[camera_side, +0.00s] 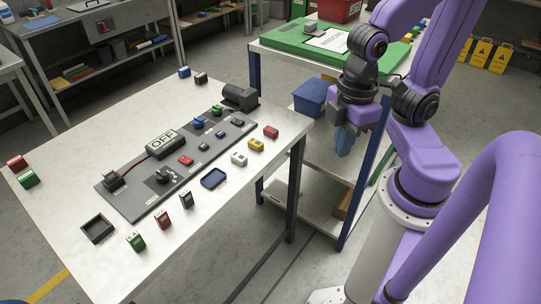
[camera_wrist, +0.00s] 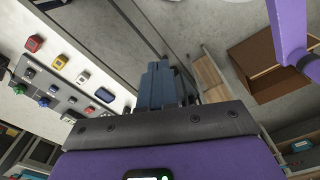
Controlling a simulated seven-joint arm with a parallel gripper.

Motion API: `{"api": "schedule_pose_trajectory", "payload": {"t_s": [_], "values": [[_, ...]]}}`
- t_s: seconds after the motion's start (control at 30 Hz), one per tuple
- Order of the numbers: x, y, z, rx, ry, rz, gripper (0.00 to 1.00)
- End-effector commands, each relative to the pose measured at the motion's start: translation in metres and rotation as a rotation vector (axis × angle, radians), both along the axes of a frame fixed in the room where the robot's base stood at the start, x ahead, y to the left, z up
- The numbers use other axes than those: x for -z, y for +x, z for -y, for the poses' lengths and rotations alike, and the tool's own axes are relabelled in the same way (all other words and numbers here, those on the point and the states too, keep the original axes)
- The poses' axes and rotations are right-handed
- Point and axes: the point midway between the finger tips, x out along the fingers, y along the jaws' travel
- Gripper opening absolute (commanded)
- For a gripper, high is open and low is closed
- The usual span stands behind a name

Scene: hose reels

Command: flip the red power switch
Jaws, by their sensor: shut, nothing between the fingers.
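A dark panel (camera_side: 140,205) lies on the white table. A small red piece on its middle, which looks like the red power switch (camera_side: 186,160), sits near the display reading OFF (camera_side: 165,144). Its lever position is too small to tell. In the wrist view a small red spot (camera_wrist: 88,111) on the panel may be the same switch. My gripper (camera_side: 345,143) is shut and empty, pointing down beyond the table's right edge, well away from the panel. Its blue-grey fingers (camera_wrist: 157,82) are together in the wrist view.
Along the table's near edge are loose red (camera_side: 271,131), yellow (camera_side: 256,144), white (camera_side: 238,158) and other blocks, and a blue tray (camera_side: 214,178). A black motor-like cylinder (camera_side: 240,97) stands at the panel's far end. A blue bin (camera_side: 313,96) is close to my gripper.

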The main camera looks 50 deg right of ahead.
Motion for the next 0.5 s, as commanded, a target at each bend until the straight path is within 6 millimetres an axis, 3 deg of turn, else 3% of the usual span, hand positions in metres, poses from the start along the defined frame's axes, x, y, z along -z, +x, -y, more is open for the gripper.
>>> {"api": "schedule_pose_trajectory", "payload": {"t_s": [0.5], "values": [[-0.0007, 0.0018, -0.0016, -0.005, -0.001, 0.0, 0.0]]}}
